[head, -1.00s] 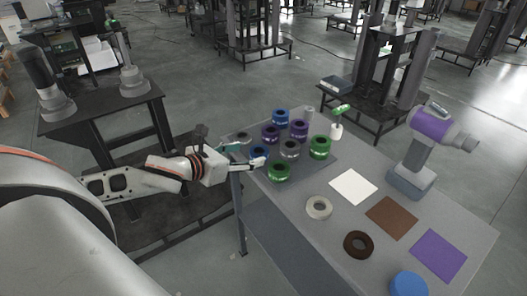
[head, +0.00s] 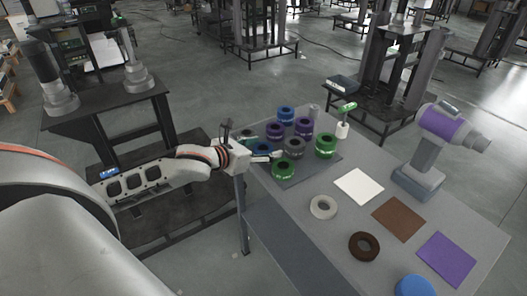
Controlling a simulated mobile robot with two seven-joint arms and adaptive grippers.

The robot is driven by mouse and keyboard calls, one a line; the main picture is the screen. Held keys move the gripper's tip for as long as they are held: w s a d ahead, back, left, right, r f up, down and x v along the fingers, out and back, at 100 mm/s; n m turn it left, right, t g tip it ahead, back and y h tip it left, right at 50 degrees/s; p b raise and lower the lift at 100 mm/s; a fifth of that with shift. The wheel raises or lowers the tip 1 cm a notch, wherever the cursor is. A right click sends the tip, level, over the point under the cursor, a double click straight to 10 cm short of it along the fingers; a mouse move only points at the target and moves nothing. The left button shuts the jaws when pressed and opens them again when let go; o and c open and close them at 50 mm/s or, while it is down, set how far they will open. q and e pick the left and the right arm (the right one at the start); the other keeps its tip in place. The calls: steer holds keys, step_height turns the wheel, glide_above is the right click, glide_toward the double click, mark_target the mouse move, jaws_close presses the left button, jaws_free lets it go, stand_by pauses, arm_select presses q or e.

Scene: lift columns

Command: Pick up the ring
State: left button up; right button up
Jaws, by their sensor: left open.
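A pale grey-white ring (head: 314,213) lies flat on the grey table (head: 290,225), left of the white square. A dark brown ring (head: 354,253) lies flat nearer the front of the table. My left gripper (head: 272,156) is open at the table's left edge, among the tape-like rolls and up and left of both rings. Its fingers appear small and partly blend with the rolls, so I cannot tell whether they touch any. My right gripper is not in view.
Several blue, purple, grey and green rolls (head: 325,146) stand on a dark mat (head: 312,172). White (head: 359,186), brown (head: 398,219) and purple (head: 446,260) squares lie to the right. A purple-grey drill (head: 436,125) stands behind them. A blue round thing (head: 414,288) is at the front.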

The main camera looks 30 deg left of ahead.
arm_select(q)
steer(key=c, duration=1.3)
steer(key=shift+o, duration=0.2)
steer(key=shift+r, duration=0.15)
